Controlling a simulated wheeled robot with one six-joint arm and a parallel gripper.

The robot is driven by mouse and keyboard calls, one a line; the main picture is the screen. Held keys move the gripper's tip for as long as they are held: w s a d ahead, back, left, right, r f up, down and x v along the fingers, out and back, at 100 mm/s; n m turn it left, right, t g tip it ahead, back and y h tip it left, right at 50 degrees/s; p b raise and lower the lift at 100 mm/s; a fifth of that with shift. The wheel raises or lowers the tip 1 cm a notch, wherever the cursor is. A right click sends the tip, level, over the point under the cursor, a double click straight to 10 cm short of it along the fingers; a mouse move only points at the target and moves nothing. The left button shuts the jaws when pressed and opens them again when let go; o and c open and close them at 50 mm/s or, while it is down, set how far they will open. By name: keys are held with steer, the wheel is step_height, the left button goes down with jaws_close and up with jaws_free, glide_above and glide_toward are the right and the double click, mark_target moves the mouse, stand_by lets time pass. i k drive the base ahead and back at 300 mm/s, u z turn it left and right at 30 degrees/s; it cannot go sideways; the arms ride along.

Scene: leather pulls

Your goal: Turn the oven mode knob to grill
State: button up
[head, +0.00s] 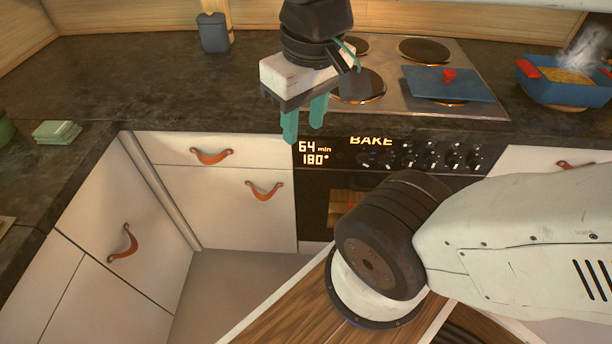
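The oven's black control panel (335,152) is below the front edge of the counter. Its lit display reads "64 min" and "180°", and a lit word "BAKE" (371,141) shows to the right of that. Several small dark knobs with pale marks (430,160) line the panel's right part. I cannot tell for sure which one is the mode knob; the area under "BAKE" is dark. My gripper (303,133) points down in front of the counter edge, at the panel's left end in the picture. Its two teal fingers are apart with nothing between them.
A hob (385,80) above the oven bears a blue lid (448,84) with a red knob. A blue pot (566,82) of steaming food stands at the right. White drawers with orange leather pulls (211,156) are left of the oven. My arm covers part of the oven door.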

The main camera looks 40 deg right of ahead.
mark_target(362, 158)
steer(key=u, duration=0.4)
steer(key=k, duration=1)
steer(key=z, duration=0.95)
steer(key=i, duration=1)
steer(key=k, duration=0.5)
steer(key=u, duration=0.5)
steer(key=k, duration=0.8)
steer(key=z, duration=0.8)
steer(key=i, duration=0.5)
